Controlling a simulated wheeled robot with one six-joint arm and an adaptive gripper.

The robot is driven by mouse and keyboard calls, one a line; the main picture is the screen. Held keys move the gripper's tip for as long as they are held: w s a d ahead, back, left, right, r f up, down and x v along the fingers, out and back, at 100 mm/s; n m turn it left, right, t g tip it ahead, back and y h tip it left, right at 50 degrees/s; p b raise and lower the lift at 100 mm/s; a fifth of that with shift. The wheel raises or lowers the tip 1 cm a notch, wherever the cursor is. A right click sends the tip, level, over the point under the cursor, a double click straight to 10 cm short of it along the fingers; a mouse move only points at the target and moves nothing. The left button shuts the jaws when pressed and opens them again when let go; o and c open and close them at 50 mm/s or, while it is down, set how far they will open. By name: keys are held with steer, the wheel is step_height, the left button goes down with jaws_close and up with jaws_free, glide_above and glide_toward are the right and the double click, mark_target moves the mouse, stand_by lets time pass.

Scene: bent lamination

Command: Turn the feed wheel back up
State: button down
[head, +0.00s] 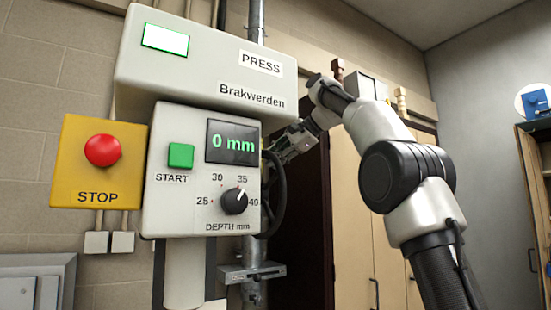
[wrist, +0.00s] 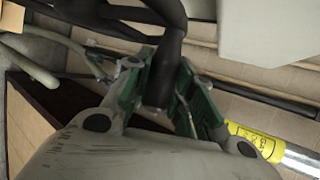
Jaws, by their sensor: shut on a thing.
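The feed wheel (head: 280,198) shows as a black curved rim at the right side of the press control box (head: 205,120); the box hides most of it. My gripper (head: 279,150) reaches in from the right at the upper part of this rim. In the wrist view my gripper (wrist: 162,92) has its green-padded fingers on either side of a dark bar of the feed wheel (wrist: 168,58), shut on it. The display (head: 233,142) on the box reads 0 mm.
A yellow box with a red stop button (head: 102,150) is left of the control box. A green start button (head: 181,156) and a depth knob (head: 234,201) are on its front. A metal bracket (head: 252,273) sits below. Wooden cupboard doors (head: 355,215) stand behind my arm.

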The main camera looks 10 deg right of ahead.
steer(key=shift+r, duration=0.1)
steer(key=c, duration=1.2)
jaws_free()
steer(key=shift+w+a, duration=0.1)
steer(key=v, duration=1.2)
